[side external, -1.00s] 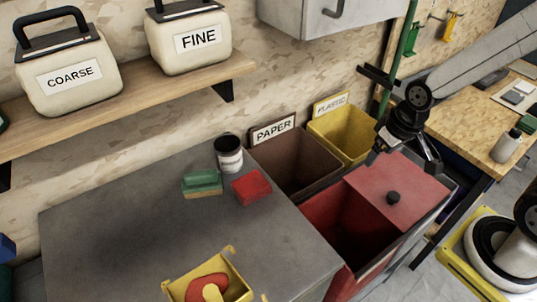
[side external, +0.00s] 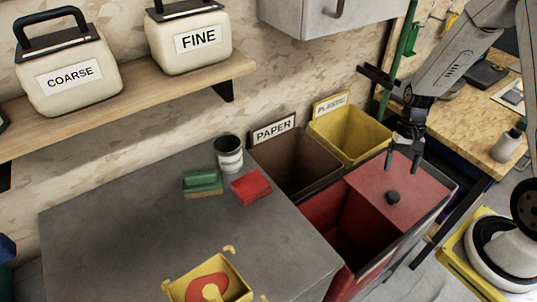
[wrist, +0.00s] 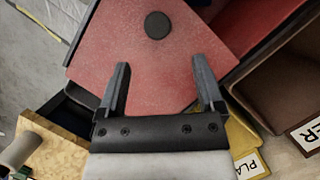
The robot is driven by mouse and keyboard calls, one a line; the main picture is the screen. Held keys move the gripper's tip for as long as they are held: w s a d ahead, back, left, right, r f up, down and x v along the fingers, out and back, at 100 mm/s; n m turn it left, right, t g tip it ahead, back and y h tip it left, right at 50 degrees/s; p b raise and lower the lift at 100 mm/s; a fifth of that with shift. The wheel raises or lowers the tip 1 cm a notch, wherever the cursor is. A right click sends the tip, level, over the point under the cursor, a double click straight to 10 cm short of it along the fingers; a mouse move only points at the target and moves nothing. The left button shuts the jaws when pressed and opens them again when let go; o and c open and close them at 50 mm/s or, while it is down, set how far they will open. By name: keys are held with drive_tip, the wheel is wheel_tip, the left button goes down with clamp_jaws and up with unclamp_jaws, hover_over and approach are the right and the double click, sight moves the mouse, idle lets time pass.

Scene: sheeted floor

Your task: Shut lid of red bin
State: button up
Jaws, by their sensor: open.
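The red bin (side external: 323,215) stands at the right end of the grey bench. Its red lid (side external: 377,183) covers the right part of the bin, and the left part of the opening is uncovered and dark inside. A round black knob (side external: 393,198) sits on the lid; it also shows in the wrist view (wrist: 157,25). My gripper (side external: 404,165) is open and points down over the back part of the lid, behind the knob. In the wrist view my two fingers (wrist: 160,80) are apart with only the lid's surface between them, and the knob is ahead of them. Nothing is held.
A brown paper bin (side external: 290,165) and a yellow plastic bin (side external: 345,130) stand open behind the red bin. A jar (side external: 229,153), a green block (side external: 202,182) and a red block (side external: 251,187) sit on the grey bench (side external: 140,220). A wooden table (side external: 490,130) is at right.

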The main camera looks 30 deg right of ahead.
sight(394, 194)
drive_tip(key=shift+s+d+f, duration=0.1)
drive_tip(key=shift+d+f, duration=0.15)
drive_tip(key=shift+f, duration=0.15)
drive_tip(key=shift+x, duration=3.75)
drive_tip(key=shift+s+a, duration=0.1)
drive_tip(key=shift+a, duration=0.05)
clamp_jaws()
